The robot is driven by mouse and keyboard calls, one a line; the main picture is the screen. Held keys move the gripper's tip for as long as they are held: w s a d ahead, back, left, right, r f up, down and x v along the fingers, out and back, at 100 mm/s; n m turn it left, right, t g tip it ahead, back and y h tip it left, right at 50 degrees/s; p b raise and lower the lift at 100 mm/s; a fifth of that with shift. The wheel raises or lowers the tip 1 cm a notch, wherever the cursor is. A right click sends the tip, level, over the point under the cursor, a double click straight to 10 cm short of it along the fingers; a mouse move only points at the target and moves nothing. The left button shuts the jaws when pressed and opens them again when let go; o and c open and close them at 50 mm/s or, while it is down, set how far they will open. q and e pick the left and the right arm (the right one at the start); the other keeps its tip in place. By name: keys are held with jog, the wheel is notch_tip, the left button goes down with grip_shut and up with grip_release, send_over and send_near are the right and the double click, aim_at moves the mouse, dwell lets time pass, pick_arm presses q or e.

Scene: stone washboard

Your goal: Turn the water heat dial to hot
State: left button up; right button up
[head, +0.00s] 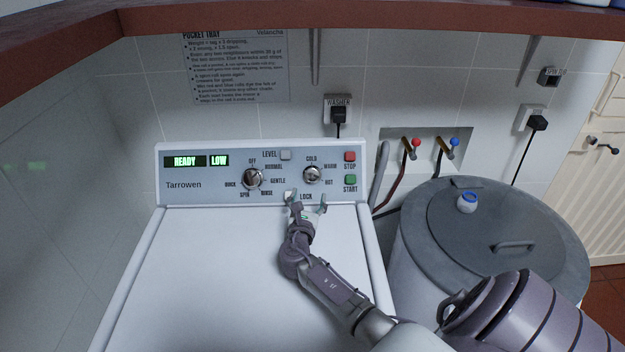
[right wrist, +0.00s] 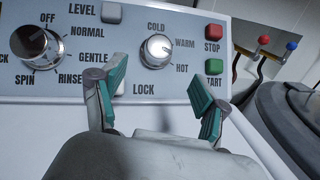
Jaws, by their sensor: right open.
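The water heat dial (head: 312,174) is a round silver knob on the washer's control panel, with COLD, WARM and HOT printed around its upper and right side. It also shows in the right wrist view (right wrist: 156,50), at the top centre; I cannot tell surely which mark it points to. My right gripper (head: 306,198) is open and empty, just below and in front of the dial. In the right wrist view its two green-padded fingers (right wrist: 158,88) stand spread, below the dial on either side and apart from it. My left gripper is out of view.
The cycle dial (head: 252,179) is left of the heat dial. Red STOP (head: 350,157) and green START (head: 350,180) buttons are close on its right. A LOCK button sits by my left fingertip. A grey lidded drum (head: 490,235) stands right of the washer.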

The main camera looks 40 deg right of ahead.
aim_at(311, 177)
jog(key=b+x, duration=0.4)
jog(key=x, duration=0.5)
jog(key=shift+w+a+f, duration=0.1)
jog(key=shift+w+d+b, duration=0.2)
jog(key=shift+d+b, duration=0.05)
jog(key=shift+b, duration=0.1)
jog(key=shift+c, duration=0.3)
